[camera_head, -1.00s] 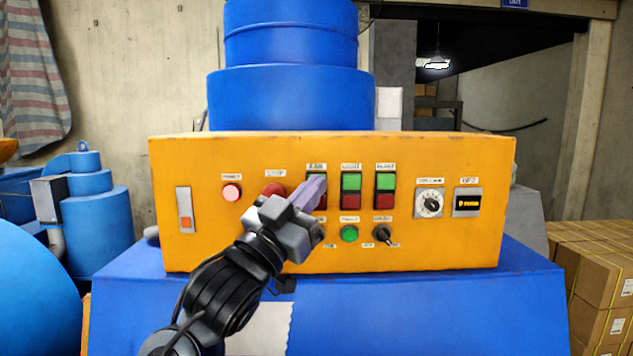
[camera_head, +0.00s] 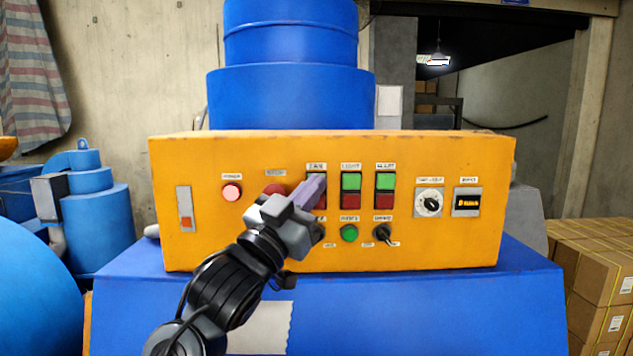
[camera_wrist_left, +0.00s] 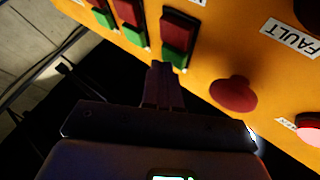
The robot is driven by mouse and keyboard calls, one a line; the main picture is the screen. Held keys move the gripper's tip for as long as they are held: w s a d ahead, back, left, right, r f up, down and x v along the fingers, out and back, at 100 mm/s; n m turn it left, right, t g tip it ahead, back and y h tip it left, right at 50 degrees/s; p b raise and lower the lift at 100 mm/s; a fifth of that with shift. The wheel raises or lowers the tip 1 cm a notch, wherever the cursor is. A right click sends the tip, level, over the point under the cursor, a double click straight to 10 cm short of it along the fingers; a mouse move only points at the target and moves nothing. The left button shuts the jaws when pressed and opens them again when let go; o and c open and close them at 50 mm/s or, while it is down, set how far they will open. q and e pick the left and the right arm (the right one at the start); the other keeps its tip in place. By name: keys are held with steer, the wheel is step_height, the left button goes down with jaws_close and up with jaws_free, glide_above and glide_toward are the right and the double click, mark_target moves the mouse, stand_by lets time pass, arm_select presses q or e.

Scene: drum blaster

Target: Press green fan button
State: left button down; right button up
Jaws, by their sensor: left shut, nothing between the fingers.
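The green fan button (camera_wrist_left: 175,55) is the green half of a green-and-red switch on an orange panel (camera_head: 240,240). In the head view this switch is the leftmost of three similar pairs, and my fingers cover most of it. My left gripper (camera_head: 318,180) is shut and empty, its fingertips in front of the fan switch. In the left wrist view the shut fingertips (camera_wrist_left: 160,68) are close beside the green button, below the red fan button (camera_wrist_left: 180,28). I cannot tell whether they touch. My right gripper is not in view.
Two more green-and-red pairs (camera_head: 351,190) sit to the right. A red round button (camera_wrist_left: 233,94) is close to my fingers. A green round button (camera_head: 349,233), a black selector (camera_head: 383,233) and a dial (camera_head: 429,203) are also on the panel.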

arm_select(q)
steer(key=shift+w, duration=0.25)
steer(key=shift+s, duration=0.15)
stand_by(0.4)
steer(key=shift+s, duration=0.75)
steer(key=s+b, duration=0.1)
steer(key=s, duration=0.4)
steer(key=shift+b, duration=0.3)
stand_by(0.4)
